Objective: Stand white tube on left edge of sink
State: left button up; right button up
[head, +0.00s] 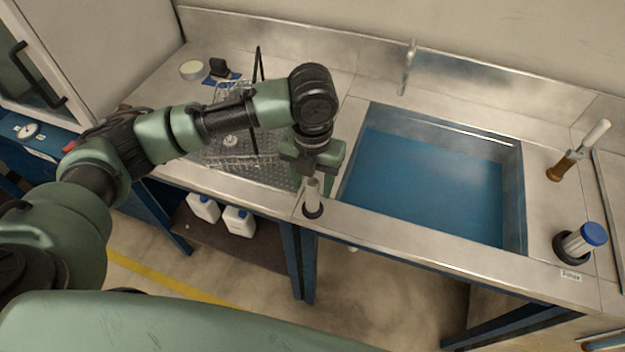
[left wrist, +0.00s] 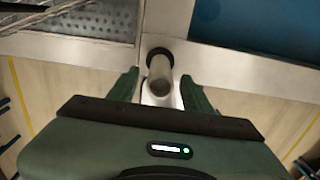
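The white tube (head: 313,190) stands upright with a black foot (head: 313,211) on the steel rim at the front left corner of the sink (head: 430,175). In the left wrist view the tube (left wrist: 160,72) lies between my two fingers, with a gap on each side. My left gripper (head: 311,171) is open, pointing down, just over and behind the tube's top in the head view. My right gripper is not in view.
A wire rack (head: 240,160) stands on the perforated drainboard to the left. A blue-capped cylinder (head: 580,241) and a brown-handled tool (head: 562,168) stand right of the sink. A tap (head: 408,66) rises behind it.

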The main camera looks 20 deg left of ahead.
pick_arm(q)
notch_tip(320, 180, up, 12)
jog(key=b, duration=0.2)
jog(key=shift+r, duration=0.15)
dwell(0.6)
